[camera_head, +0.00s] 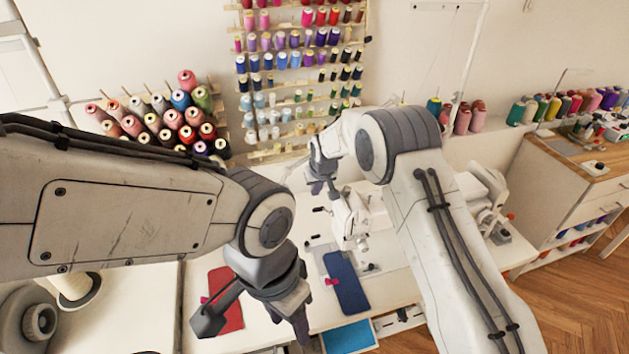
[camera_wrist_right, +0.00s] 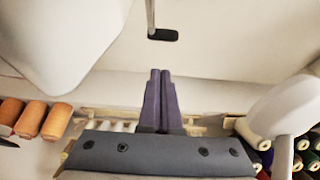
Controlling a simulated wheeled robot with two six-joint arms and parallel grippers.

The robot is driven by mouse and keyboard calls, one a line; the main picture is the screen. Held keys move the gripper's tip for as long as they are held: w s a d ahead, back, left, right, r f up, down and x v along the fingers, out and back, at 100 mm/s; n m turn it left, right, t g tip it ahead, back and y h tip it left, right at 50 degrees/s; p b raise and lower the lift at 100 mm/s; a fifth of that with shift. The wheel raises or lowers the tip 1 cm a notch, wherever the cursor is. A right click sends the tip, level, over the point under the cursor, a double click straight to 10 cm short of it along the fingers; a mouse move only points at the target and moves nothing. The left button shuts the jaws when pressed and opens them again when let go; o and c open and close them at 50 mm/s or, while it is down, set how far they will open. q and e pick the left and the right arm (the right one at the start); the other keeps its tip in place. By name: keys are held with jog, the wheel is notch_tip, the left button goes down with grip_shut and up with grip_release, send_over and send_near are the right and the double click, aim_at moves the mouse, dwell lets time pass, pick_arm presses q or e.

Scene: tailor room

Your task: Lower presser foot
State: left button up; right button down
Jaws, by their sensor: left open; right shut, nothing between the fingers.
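The white sewing machine (camera_head: 349,218) stands on the table, partly hidden behind my right arm. The presser foot area (camera_head: 363,243) under its head is too small to tell whether the foot is up or down. My right gripper (camera_head: 319,187) is shut and empty, just behind and left of the machine head. In the right wrist view its two purple fingers (camera_wrist_right: 157,78) are together. A thin rod with a dark tip (camera_wrist_right: 163,34) hangs ahead of them, apart, beside white machine surfaces (camera_wrist_right: 50,40). My left gripper (camera_head: 300,325) is open, pointing down over the table front.
A blue cloth piece (camera_head: 345,282) lies before the machine, and a red one (camera_head: 226,300) lies left of it. Thread racks (camera_head: 300,75) cover the back wall. Several spools (camera_head: 160,125) stand at left. A wooden-topped cabinet (camera_head: 575,150) stands at right.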

jog(key=shift+r, duration=0.1)
jog(key=shift+w+a+r+p, duration=0.1)
jog(key=shift+r+p, duration=0.4)
jog(key=shift+r, duration=0.3)
